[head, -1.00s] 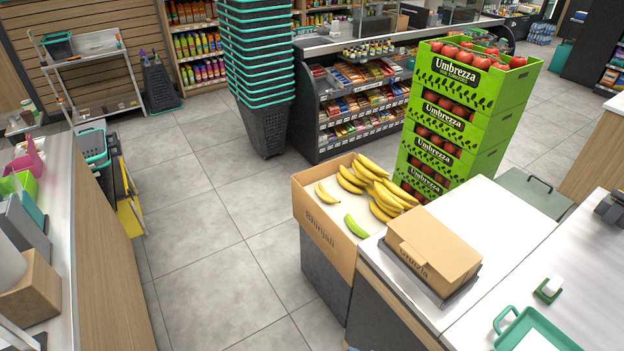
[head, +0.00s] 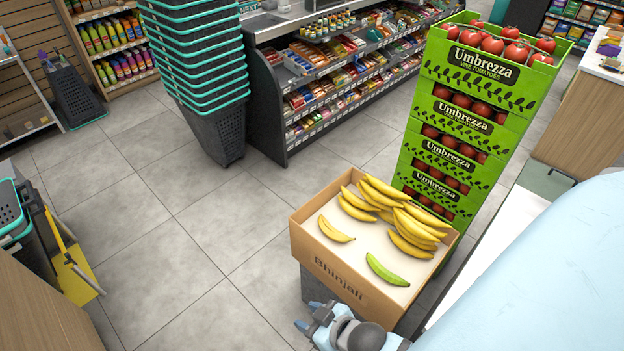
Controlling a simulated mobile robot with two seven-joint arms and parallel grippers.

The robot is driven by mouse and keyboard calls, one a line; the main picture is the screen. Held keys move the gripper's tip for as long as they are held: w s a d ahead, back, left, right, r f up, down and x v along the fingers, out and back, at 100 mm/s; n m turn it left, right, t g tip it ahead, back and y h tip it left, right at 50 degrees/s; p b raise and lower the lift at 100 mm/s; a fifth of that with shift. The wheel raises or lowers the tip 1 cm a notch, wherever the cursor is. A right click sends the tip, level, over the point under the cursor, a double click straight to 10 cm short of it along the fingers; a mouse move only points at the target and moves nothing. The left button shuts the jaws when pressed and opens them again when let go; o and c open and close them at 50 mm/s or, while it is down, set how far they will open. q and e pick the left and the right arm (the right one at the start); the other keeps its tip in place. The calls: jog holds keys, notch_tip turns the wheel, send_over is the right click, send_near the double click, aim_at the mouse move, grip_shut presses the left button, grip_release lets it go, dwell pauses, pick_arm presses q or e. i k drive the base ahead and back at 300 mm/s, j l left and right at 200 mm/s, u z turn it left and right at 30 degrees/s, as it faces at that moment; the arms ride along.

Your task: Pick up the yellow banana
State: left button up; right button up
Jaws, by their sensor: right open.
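A cardboard box (head: 325,268) printed "Bhinjali" holds the bananas on a pale liner. A single yellow banana (head: 336,231) lies apart at the left side of the box. Several more yellow bananas (head: 412,228) are heaped at the back and right. A green banana (head: 387,271) lies near the front. My right gripper (head: 308,315) is open and empty, in front of the box at its lower left corner in the picture, and apart from the bananas. My left gripper is not in view.
Green tomato crates (head: 455,140) are stacked tall behind the box on the right. A stack of dark baskets (head: 215,130) and a candy shelf (head: 340,90) stand behind. Grey floor (head: 200,250) is clear left of the box. My arm covers much of the right side.

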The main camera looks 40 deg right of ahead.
aim_at(329, 231)
jog(key=i, duration=1.55)
jog(key=i+j, duration=0.1)
jog(key=i, duration=1.5)
jog(key=z, duration=0.4)
jog(key=i+z, duration=0.15)
jog(key=z, duration=0.25)
jog(key=i+z, duration=0.1)
jog(key=z, duration=0.7)
jog(key=i+j, duration=0.05)
jog(key=j, duration=0.05)
